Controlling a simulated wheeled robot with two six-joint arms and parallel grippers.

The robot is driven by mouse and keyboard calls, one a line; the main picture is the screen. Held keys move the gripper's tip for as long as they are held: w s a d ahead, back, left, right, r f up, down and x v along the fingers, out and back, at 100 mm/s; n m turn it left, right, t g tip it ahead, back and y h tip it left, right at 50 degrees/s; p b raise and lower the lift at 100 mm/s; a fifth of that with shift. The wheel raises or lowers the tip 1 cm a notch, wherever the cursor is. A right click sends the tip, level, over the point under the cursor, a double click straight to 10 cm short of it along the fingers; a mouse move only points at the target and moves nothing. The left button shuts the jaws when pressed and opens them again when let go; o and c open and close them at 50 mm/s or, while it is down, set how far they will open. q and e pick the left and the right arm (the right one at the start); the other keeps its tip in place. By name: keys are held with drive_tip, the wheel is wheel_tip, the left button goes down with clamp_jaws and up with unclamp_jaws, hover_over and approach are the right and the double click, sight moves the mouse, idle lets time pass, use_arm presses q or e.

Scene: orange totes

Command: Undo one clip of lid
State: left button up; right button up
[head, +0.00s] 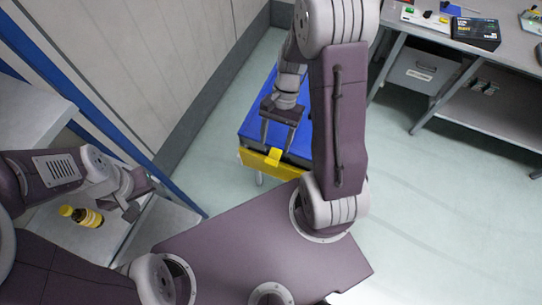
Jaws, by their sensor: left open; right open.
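My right gripper (279,137) is open and points down over the lid, just behind the tab. I cannot tell whether its fingers touch the lid. My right arm hides the right side of the box. My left gripper (138,205) is open, with nothing visible in it, far left of the box.
A dark bottle with a yellow cap (84,216) lies on a shelf (172,232) near my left gripper. A wall stands left of the box. A workbench (430,45) with a grey bin (420,70) is at the upper right. The floor between is clear.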

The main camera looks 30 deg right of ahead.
sight(272, 158)
drive_tip(key=x, duration=0.7)
drive_tip(key=shift+f, duration=0.1)
clamp_jaws()
